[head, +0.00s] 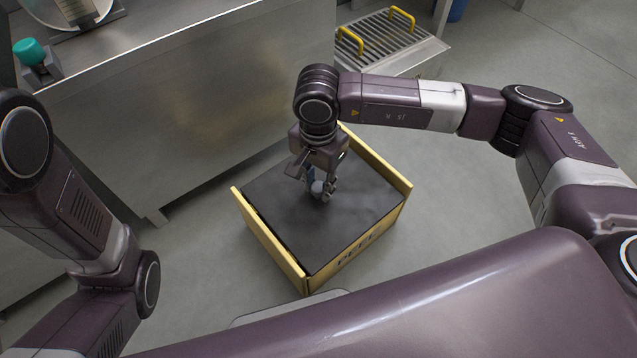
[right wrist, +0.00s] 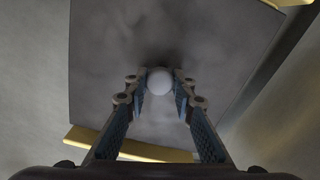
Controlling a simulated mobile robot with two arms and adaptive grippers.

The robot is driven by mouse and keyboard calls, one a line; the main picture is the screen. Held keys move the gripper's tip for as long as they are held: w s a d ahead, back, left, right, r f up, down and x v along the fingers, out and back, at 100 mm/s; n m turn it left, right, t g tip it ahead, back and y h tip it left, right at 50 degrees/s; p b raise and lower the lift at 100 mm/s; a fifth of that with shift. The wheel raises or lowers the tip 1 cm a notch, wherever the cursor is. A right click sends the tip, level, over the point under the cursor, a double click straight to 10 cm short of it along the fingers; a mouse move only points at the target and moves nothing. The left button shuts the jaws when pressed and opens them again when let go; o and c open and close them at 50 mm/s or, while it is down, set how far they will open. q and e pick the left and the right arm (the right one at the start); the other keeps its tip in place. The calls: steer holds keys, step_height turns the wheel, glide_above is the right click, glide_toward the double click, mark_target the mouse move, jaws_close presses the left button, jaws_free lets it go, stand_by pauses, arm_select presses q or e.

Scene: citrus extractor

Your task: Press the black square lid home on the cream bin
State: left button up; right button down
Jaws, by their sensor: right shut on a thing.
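The black square lid (head: 290,222) lies over the cream bin (head: 272,244), between its two raised yellowish end walls. It fills most of the right wrist view as a dark grey plate (right wrist: 115,45). A pale round knob (head: 317,187) stands at its middle; it also shows in the right wrist view (right wrist: 159,81). My right gripper (head: 323,192) points down at the lid, its fingers shut on the knob from both sides. Whether the lid is fully seated all round I cannot tell. My left arm is at the left; its gripper is not in view.
A steel counter (head: 200,110) stands behind and left of the bin, with a teal-topped item (head: 32,52) on it. A slatted steel grate (head: 390,42) with yellow handles is at the back. Grey floor (head: 460,190) is clear to the right.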

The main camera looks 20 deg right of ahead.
steer(key=c, duration=1.5)
jaws_free()
steer(key=shift+c, duration=0.2)
step_height(320, 180, up, 12)
steer(key=shift+s+f, duration=0.1)
